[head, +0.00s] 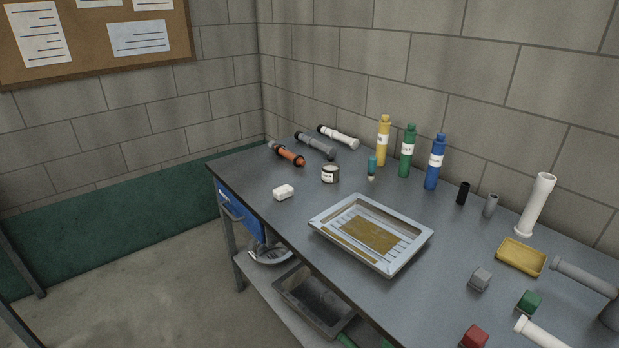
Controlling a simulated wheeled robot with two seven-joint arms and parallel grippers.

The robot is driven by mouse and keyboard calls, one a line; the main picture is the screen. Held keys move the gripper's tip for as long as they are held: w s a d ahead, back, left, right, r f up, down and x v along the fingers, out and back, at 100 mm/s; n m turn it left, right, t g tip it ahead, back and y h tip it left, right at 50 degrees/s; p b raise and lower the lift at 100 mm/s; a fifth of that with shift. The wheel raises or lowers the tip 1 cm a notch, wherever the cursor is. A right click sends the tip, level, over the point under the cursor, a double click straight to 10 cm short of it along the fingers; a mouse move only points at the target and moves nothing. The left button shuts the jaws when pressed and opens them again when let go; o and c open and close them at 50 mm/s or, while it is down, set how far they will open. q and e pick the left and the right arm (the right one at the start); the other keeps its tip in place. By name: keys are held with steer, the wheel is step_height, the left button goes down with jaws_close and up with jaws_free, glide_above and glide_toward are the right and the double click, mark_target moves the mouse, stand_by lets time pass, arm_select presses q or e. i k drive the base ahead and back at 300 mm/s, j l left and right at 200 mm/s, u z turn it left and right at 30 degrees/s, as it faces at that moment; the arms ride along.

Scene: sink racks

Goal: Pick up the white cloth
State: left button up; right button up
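A small white folded-looking item (283,192) lies near the front left edge of the grey workbench (250,180). It is the only thing in the head view that could be the white cloth; its size makes the material hard to tell. It lies apart from its neighbours, with bare bench around it. Neither of my grippers is in view.
A metal tray (326,231) lies to its right, a small labelled tin (330,174) behind. An orange-and-black tube (288,154) lies at the back left. Yellow (383,143), green (406,153) and blue (434,165) bottles stand along the wall. A blue drawer (238,212) is below.

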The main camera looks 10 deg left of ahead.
mark_target(281, 192)
steer(key=i+j+z, duration=0.55)
steer(key=j, duration=0.35)
steer(key=i+j+z, duration=0.4)
steer(key=j, duration=0.4)
steer(key=i, duration=0.05)
